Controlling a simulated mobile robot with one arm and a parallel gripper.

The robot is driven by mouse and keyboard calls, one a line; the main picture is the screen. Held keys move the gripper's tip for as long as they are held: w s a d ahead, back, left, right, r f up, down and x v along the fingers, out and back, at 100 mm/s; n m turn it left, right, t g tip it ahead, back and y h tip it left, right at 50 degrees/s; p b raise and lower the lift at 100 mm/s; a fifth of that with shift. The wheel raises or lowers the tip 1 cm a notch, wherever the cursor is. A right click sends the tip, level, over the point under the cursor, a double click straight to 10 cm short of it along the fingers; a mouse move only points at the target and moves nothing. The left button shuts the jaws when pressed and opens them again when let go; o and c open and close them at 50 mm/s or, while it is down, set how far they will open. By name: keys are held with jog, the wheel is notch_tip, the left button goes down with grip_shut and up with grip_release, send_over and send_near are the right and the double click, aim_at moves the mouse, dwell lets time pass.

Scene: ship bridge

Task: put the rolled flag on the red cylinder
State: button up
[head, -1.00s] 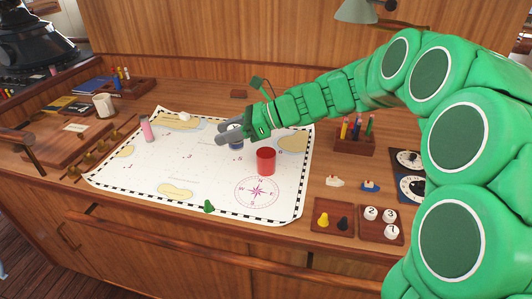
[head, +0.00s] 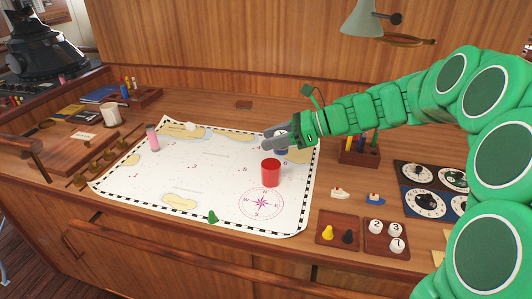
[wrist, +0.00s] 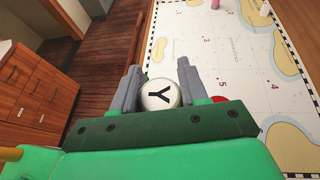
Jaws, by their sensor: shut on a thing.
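My gripper (head: 278,142) is above the chart, behind the red cylinder in the head view. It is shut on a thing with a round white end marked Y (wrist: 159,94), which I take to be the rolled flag. Its dark blue side (head: 281,151) shows a little below the fingers. The fingers hide most of it, and I cannot tell its height above the chart.
A pink cylinder (head: 152,138) stands at the chart's left, and a green piece (head: 212,217) lies at its front edge. Trays with pawns (head: 327,231) and numbered white pieces (head: 375,226) are at the front right. A pen holder (head: 358,157) stands below my arm.

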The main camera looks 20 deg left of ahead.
jog(key=w+a+f, duration=0.1)
jog(key=w+f, duration=0.1)
jog(key=w+a+f, duration=0.1)
jog(key=w+f, duration=0.1)
jog(key=w, duration=0.1)
jog(key=w+a+f, duration=0.2)
jog(key=shift+w+f, duration=0.25)
jog(key=shift+w, duration=0.1)
jog(key=shift+w+a+f, duration=0.3)
jog(key=shift+w+f, duration=0.35)
jog(key=shift+f, duration=1.75)
jog(key=shift+f, duration=0.1)
jog(key=o, duration=1)
jog(key=shift+o, duration=0.2)
